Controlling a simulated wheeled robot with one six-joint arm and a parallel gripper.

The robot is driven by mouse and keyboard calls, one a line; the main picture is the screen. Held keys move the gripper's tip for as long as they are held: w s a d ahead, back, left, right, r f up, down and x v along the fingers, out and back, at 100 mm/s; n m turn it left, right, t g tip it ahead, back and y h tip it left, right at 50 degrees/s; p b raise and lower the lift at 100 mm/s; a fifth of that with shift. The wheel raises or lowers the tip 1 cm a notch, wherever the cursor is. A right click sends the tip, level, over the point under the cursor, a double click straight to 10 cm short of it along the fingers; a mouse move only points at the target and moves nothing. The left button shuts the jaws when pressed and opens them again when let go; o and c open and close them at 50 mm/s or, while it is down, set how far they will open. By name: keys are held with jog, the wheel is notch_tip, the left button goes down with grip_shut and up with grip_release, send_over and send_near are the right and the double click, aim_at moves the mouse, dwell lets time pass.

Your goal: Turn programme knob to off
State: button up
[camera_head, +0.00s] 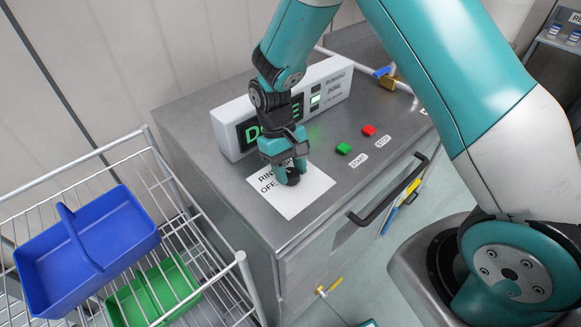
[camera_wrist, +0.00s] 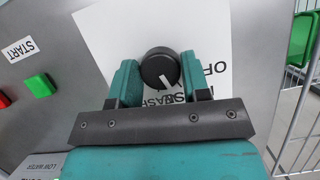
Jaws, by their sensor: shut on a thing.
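The programme knob is a round black knob (camera_wrist: 160,68) with a white pointer line. It stands on a white label sheet (camera_head: 307,196) on top of the grey machine. In the wrist view the pointer aims down and slightly right. The sheet's printed words are partly hidden by my gripper; "OF" shows to the right of the knob in the wrist view. My gripper (camera_head: 287,165) points down over the sheet, with its fingers on either side of the knob, shut on it. In the head view only the lower dark part of the knob (camera_head: 290,178) shows.
A lit display box (camera_head: 330,88) stands behind my gripper. Green start (camera_head: 343,149) and red stop (camera_head: 369,130) buttons lie to its right. A dark handle (camera_head: 390,190) runs along the front. A wire rack with a blue basket (camera_head: 85,240) and green basket (camera_head: 155,292) stands left.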

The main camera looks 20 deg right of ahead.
jog(key=n+h, duration=0.1)
jog(key=n, duration=0.1)
jog(key=n+h+p, duration=0.1)
jog(key=n, duration=0.2)
jog(key=shift+a+n+t, duration=0.1)
jog(key=shift+n+t, duration=0.2)
jog(key=shift+t, duration=0.1)
jog(key=shift+s+n+t+h+p, duration=0.1)
jog(key=shift+n+t+h+p, duration=0.2)
jog(key=shift+n, duration=0.8)
jog(key=shift+n+t+h+p, duration=0.2)
jog(key=shift+n+t, duration=0.2)
jog(key=shift+n, duration=0.7)
jog(key=o, duration=0.9)
jog(key=b+v, duration=0.2)
jog(key=v, duration=1.5)
jog(key=shift+s+a+r, duration=0.1)
jog(key=shift+r, duration=0.05)
